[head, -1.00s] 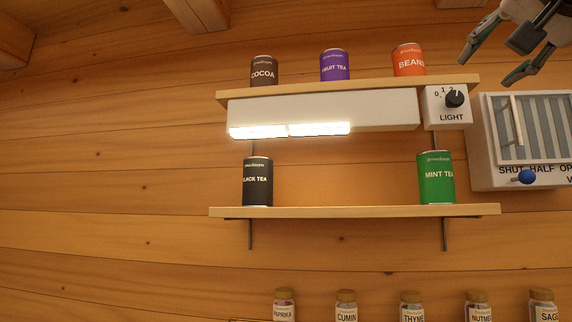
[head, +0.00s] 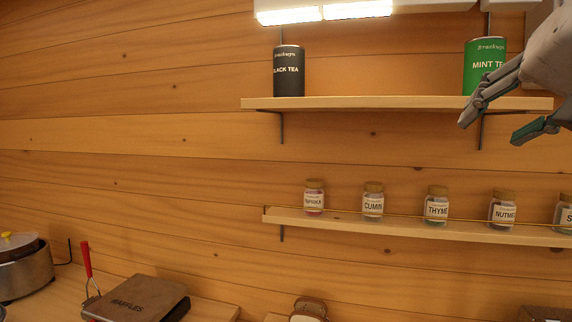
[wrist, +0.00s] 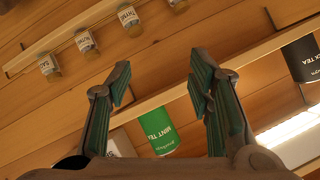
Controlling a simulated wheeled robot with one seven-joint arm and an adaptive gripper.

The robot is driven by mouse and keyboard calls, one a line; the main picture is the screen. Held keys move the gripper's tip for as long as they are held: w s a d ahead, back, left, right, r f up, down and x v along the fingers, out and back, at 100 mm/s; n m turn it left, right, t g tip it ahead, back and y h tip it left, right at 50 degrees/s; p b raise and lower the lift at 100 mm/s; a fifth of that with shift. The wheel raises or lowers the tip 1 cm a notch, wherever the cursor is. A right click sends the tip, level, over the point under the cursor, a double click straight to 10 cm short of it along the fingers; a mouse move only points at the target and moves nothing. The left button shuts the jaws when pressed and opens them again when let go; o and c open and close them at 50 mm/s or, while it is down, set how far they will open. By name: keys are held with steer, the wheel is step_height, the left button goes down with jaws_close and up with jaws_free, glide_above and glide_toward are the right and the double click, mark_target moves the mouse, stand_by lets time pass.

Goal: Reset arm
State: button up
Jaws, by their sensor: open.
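My gripper (head: 499,116) is at the right edge of the head view, in front of the shelf with the tea tins. It is open and holds nothing. In the wrist view my gripper (wrist: 160,85) shows two spread fingers with empty space between them. The green mint tea tin (head: 484,66) stands on that shelf, partly covered by my gripper in the head view. In the wrist view the mint tea tin (wrist: 157,131) shows beyond and between the fingers, apart from them.
A black tea tin (head: 289,71) stands on the tea shelf (head: 380,103). Below, a spice shelf (head: 340,219) holds several jars, such as thyme (head: 436,206). A waffle maker (head: 138,299) and a pot (head: 25,268) stand lower left. A lit lamp (head: 325,12) hangs above.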

steer(key=s+a+f+n+g, duration=0.2)
steer(key=s+f, duration=0.1)
steer(key=f, duration=0.6)
steer(key=s+a+f+n+g, duration=0.2)
steer(key=s+a+f, duration=0.1)
steer(key=f, duration=0.7)
steer(key=s+a+f+n+g+y, duration=0.1)
steer(key=s+a+f+n+g, duration=0.1)
steer(key=f, duration=0.7)
steer(key=shift+s+a+f+n+g, duration=0.25)
steer(key=shift+s+n+g, duration=0.25)
steer(key=shift+s, duration=0.6)
